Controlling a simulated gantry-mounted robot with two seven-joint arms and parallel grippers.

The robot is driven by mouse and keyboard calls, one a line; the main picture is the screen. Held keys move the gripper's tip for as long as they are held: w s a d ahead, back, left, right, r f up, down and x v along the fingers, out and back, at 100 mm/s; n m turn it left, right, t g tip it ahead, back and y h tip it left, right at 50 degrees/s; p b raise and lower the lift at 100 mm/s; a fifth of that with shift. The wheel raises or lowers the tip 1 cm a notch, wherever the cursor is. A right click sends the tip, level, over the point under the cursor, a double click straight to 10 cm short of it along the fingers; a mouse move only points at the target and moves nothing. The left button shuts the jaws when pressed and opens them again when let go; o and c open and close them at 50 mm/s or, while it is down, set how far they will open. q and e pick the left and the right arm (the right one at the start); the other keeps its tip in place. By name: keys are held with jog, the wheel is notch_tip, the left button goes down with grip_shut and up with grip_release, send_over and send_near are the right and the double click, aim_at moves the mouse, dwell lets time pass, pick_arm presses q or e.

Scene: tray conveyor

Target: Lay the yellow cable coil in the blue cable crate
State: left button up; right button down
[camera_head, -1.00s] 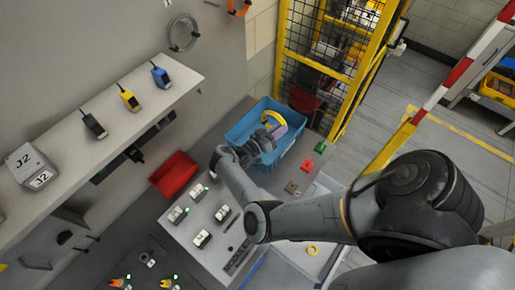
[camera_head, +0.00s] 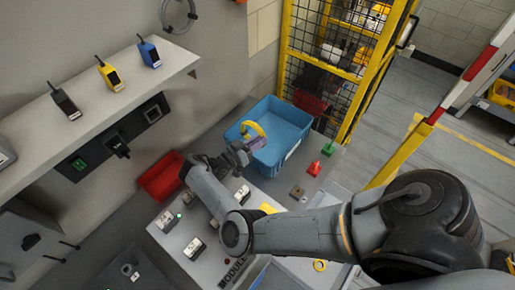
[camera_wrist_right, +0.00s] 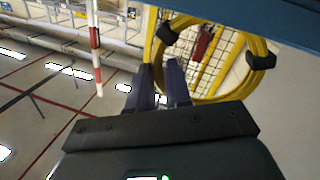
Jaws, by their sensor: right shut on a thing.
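My right gripper (camera_head: 254,144) is shut on the yellow cable coil (camera_head: 255,127), which shows as a yellow arc at the near left side of the blue cable crate (camera_head: 291,116). The crate's visible floor is bare. The head view does not clearly show how high the coil is above it. In the right wrist view, the coil (camera_wrist_right: 267,48) is a large loop with black ties, its left side at my right gripper's dark fingers (camera_wrist_right: 165,84). A blue strip of the crate (camera_wrist_right: 285,18) shows at top right. My left gripper is in neither view.
A red bin (camera_head: 162,178) stands left of my right arm. Small red (camera_head: 314,168) and green (camera_head: 328,149) pieces lie right of the crate. A yellow-framed mesh cage (camera_head: 335,60) stands behind it. A shelf with handheld radios (camera_head: 107,72) runs along the left wall.

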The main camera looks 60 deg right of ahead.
notch_tip(320, 180, down, 3)
jog(key=shift+f+b, duration=0.1)
jog(key=shift+b, duration=0.8)
jog(key=shift+f+b, duration=0.55)
jog(key=shift+b, duration=0.2)
jog(key=c, duration=1.1)
grip_release()
jog(key=shift+o, duration=0.2)
